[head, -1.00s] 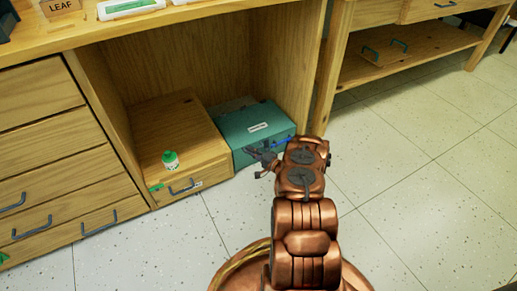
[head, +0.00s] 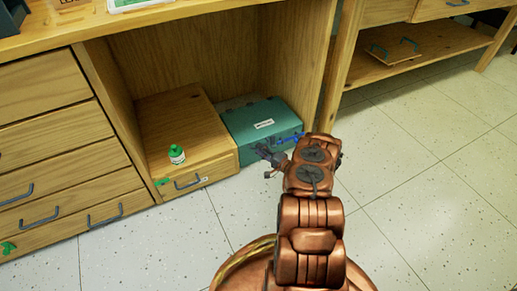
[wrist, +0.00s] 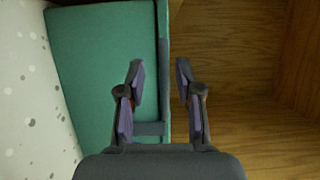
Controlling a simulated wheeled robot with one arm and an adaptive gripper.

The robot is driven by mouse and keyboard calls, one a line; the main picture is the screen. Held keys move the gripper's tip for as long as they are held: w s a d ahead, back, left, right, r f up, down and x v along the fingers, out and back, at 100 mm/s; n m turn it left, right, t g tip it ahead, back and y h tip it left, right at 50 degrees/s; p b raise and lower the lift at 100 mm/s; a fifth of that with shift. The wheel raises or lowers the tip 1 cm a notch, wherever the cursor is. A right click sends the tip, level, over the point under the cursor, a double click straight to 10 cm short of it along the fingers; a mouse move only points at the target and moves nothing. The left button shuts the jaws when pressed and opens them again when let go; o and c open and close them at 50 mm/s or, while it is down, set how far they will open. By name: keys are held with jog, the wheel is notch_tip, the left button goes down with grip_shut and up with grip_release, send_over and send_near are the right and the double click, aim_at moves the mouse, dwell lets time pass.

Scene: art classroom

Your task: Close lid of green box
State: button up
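The green box (head: 243,122) stands on the floor of the wooden desk's open bay, with a white label on its top. Its lid (head: 264,112) looks flat and down over the box in the head view; I see no clear gap. In the wrist view the green top (wrist: 105,70) fills the left side, and its straight edge runs close to my fingers. Whether a finger touches the box I cannot tell.
The bay's right side panel (head: 330,80) is close to the box. Speckled floor (head: 420,190) is open to the right.

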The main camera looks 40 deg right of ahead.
jog(key=v, duration=0.9)
jog(key=shift+s, duration=0.4)
jog(key=shift+d, duration=0.1)
